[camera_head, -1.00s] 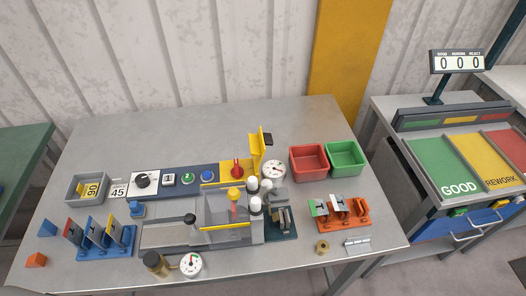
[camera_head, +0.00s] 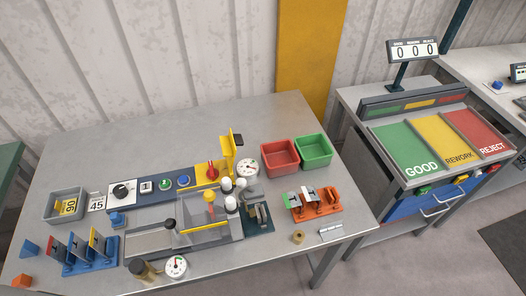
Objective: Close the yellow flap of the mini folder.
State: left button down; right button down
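A yellow upright plate (camera_head: 228,152) with a black piece at its top stands behind the machine in the middle of the table, next to a yellow panel (camera_head: 203,183) with a red knob (camera_head: 213,169). It looks like the raised flap, but I cannot tell for sure which part is the mini folder. The grey machine (camera_head: 190,242) in front has a yellow strip (camera_head: 206,228) and several black and white knobs. Neither of my grippers is in view.
A red bin (camera_head: 281,155) and a green bin (camera_head: 313,150) stand right of the upright plate. A dial gauge (camera_head: 247,168) is close beside it. Orange (camera_head: 318,207) and blue (camera_head: 78,262) racks stand at the sides. The table's back (camera_head: 150,130) is clear.

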aim_at(228, 144)
jog(key=k+l+z, duration=0.95)
jog(key=i+j, duration=0.05)
jog(key=j, duration=0.05)
